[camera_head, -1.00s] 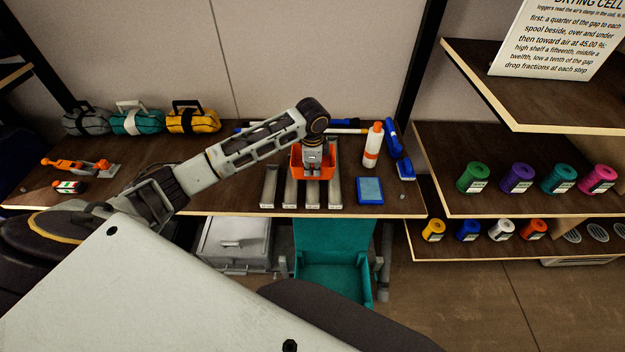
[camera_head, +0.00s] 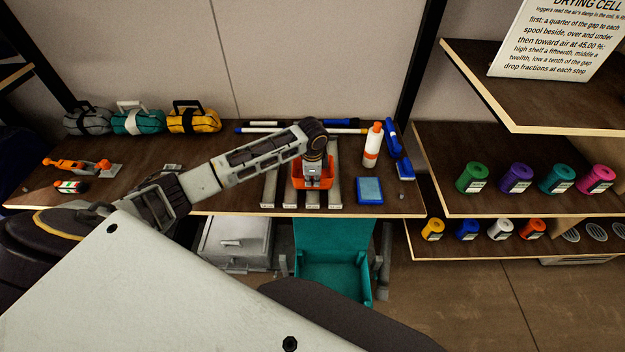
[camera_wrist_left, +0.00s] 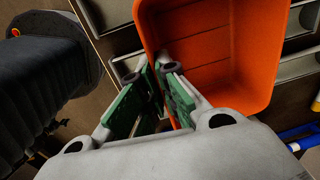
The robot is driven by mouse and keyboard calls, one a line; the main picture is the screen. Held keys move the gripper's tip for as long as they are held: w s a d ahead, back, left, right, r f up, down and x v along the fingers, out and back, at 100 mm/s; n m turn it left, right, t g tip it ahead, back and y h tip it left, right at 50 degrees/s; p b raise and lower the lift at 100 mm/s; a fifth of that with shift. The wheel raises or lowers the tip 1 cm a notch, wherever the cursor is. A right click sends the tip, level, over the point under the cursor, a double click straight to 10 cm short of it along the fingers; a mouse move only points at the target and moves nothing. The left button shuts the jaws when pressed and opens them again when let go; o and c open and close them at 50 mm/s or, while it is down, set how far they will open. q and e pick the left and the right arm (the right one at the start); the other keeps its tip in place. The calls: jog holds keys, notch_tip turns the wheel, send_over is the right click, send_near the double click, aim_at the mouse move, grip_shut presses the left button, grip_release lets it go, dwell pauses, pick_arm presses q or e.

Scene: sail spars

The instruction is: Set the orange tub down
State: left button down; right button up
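The orange tub (camera_head: 299,176) is an open box over the grey metal rails (camera_head: 335,185) on the workbench. I cannot tell whether its base touches them. My left gripper (camera_head: 312,180) reaches down to it from above. In the left wrist view the tub (camera_wrist_left: 240,45) fills the upper right, its open inside visible. The green-padded fingers of my left gripper (camera_wrist_left: 152,85) close on its near wall at the rim. The tub looks about level. My right gripper is out of view.
A blue sponge-like block (camera_head: 369,190) and an orange-and-white bottle (camera_head: 373,145) stand right of the rails. Blue-ended rods (camera_head: 290,129) lie behind. Rolled bags (camera_head: 137,121) and an orange tool (camera_head: 75,164) are at left. The bench's front edge (camera_head: 240,213) is close.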

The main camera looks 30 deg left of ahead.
pick_arm(q)
jog(key=shift+f, duration=0.55)
jog(key=c, duration=1.6)
grip_release()
jog(key=shift+c, duration=0.2)
jog(key=shift+r, duration=0.55)
notch_tip(320, 180, up, 12)
jog(key=s+b, duration=0.1)
jog(key=b, duration=0.1)
jog(key=shift+d, duration=0.25)
jog(key=shift+f, duration=0.1)
